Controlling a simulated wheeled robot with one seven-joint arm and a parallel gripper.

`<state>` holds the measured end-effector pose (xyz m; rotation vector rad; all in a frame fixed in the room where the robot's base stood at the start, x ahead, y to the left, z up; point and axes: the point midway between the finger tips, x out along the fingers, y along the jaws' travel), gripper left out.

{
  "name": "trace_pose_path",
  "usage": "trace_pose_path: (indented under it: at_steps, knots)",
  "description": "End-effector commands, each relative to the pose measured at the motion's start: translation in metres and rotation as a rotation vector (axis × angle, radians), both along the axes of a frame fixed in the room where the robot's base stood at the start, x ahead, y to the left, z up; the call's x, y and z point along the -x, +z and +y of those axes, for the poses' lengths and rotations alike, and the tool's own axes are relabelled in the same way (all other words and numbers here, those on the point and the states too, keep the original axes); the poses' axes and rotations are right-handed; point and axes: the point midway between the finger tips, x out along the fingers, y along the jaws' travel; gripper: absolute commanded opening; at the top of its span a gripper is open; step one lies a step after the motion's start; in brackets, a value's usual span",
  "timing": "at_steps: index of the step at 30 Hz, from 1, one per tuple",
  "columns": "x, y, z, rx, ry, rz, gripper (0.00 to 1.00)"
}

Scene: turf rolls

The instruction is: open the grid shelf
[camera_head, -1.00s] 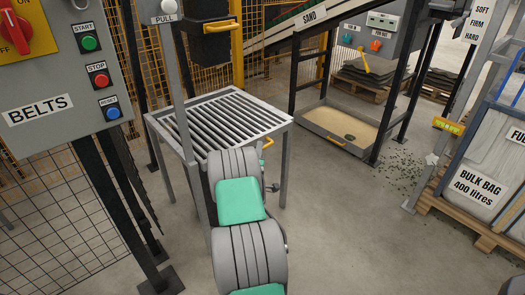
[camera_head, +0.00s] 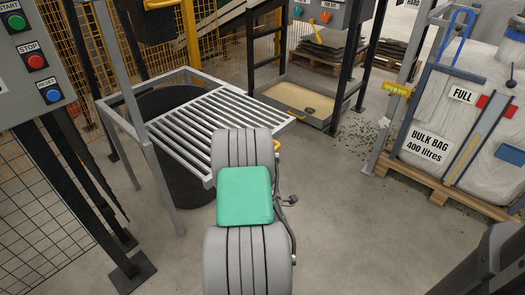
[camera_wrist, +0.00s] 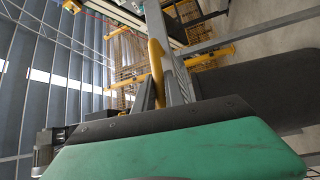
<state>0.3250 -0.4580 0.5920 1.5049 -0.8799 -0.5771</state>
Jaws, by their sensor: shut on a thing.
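The grid shelf (camera_head: 215,128) is a grey metal grate of parallel bars. It is slid part-way out to the right of its grey stand (camera_head: 152,86) in the head view. A black round bin (camera_head: 160,103) shows under the stand where the grate has moved off. A yellow handle sits at the grate's front edge, and a bit of it shows beside my arm (camera_head: 277,147). In the wrist view my gripper (camera_wrist: 163,90) is shut on the yellow handle (camera_wrist: 156,62). My arm hides the gripper in the head view.
A belts control panel (camera_head: 28,65) stands at left above wire mesh. A sand tray (camera_head: 300,100) lies behind the grate. A bulk bag (camera_head: 430,145) on a pallet stands at right. The floor (camera_head: 350,210) between is clear.

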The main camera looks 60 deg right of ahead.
Motion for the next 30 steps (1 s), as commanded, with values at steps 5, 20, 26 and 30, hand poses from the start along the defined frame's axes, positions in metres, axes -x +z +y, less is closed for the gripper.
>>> trace_pose_path:
  at_steps: [5,20,26,30]
  knots:
    - [0.0057,0.0008,-0.0005,0.001,-0.004,-0.001,0.0]
    - [0.0052,0.0011,-0.0004,0.002,-0.003,0.0,0.3]
    - [0.0032,0.0009,0.0013,0.001,0.002,-0.001,0.36]
    - [0.0037,0.0005,0.0022,0.001,0.003,-0.001,0.36]
